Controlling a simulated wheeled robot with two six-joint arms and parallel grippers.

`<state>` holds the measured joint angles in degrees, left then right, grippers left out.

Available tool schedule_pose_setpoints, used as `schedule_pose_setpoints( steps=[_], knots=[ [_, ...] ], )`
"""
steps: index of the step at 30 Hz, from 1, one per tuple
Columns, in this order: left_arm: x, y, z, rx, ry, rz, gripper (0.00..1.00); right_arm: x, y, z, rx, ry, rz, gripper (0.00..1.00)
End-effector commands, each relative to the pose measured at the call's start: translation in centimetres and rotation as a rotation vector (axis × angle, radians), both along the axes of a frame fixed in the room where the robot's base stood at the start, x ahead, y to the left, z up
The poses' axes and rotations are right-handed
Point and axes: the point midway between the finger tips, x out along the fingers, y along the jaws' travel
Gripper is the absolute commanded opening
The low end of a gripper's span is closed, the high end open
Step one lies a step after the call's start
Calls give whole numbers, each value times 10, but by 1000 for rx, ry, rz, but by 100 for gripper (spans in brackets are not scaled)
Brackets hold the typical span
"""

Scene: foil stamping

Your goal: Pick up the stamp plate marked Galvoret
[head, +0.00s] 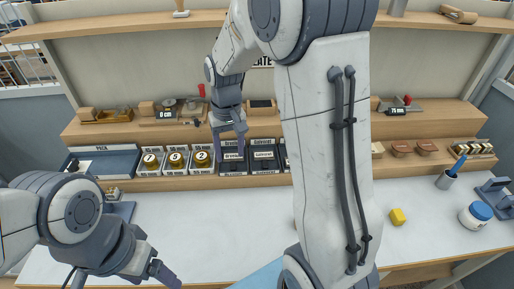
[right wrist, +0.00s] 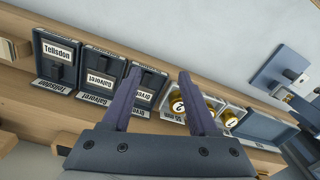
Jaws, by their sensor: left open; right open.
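The Galvoret stamp plate (right wrist: 98,78) is a dark plate with a raised handle block and a white label, standing in a row on the wooden step. It also shows in the head view (head: 264,154). Beside it are the Tellsdon plate (right wrist: 56,66) and a plate whose label starts with "Gre" (right wrist: 147,88). My right gripper (right wrist: 158,74) is open and empty, in front of the "Gre" plate, with one finger partly over the gap toward Galvoret. It also shows in the head view (head: 229,146). My left gripper (head: 159,262) is open and empty over the white table, low at left.
Brass number wheels (head: 175,159) in pale holders stand left of the plates, then a blue tray (head: 105,161). My right arm hides the centre; the table's left-middle is clear.

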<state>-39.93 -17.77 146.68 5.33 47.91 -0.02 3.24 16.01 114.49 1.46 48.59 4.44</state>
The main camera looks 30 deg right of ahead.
Motion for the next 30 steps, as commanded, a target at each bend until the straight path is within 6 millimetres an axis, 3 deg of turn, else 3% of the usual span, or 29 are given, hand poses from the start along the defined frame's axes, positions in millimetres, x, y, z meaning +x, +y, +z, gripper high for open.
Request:
schedule_pose_setpoints(
  steps=[1, 3, 6, 9, 18, 22, 30],
  knots=[
    [0, 0, 6, 0, 0, 0, 77, 14, -35, -5, -3, 10, -89, 60],
    [0, 0, 9, 0, 0, 0, 77, 26, -71, -13, -8, 14, -175, 60],
    [0, 0, 11, 0, 0, 0, 77, 34, -107, -22, -13, 18, -256, 60],
    [0, 0, 12, 0, 0, 0, 77, 36, -125, -30, -15, 22, -295, 60],
    [0, 0, 19, 0, 0, 0, 77, 37, -127, -73, -16, 24, -300, 60],
    [0, 0, 21, 0, 0, 0, 77, 37, -127, -81, -16, 22, -299, 60],
    [0, 0, 37, 0, 0, 1, 77, 35, -130, -117, -14, 25, -300, 60]
  ],
)
